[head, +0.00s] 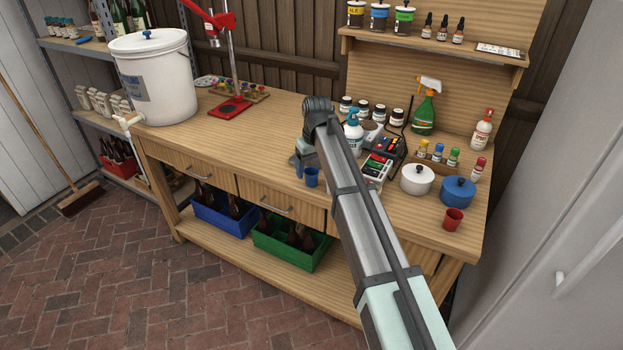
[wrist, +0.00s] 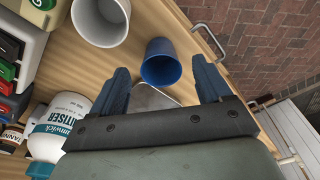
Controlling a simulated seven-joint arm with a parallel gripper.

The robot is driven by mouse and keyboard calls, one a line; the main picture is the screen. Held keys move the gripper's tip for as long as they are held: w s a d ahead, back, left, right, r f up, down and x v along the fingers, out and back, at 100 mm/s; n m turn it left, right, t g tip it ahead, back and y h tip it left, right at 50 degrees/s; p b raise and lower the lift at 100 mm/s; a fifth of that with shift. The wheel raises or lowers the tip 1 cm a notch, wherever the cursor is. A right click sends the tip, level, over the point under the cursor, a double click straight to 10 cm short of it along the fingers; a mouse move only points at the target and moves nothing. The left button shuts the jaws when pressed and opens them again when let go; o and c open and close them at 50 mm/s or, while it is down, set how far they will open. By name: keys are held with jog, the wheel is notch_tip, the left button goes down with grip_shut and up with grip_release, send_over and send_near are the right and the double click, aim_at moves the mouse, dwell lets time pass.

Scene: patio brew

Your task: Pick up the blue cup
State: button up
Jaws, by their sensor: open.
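The blue cup (head: 312,178) stands upright near the front edge of the workbench, just right of and in front of my gripper (head: 303,163) in the head view. In the wrist view the blue cup (wrist: 160,68) shows its open mouth, ahead of the gap between my fingers (wrist: 161,78). My gripper is open. I see no finger touching the cup, and its base is partly hidden. A grey metallic thing (wrist: 150,99) shows between the fingers, mostly hidden by the gripper body.
A white cup (wrist: 100,18) stands close to the blue cup. A sanitiser bottle (wrist: 62,126) is near the left finger. A red cup (head: 453,220) and a white pot (head: 417,180) are farther right. The bench (head: 240,150) left of my gripper is clear.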

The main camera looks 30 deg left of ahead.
aim_at(311, 174)
jog(key=f, duration=0.3)
jog(key=shift+a+f, duration=0.2)
jog(key=c, duration=1.1)
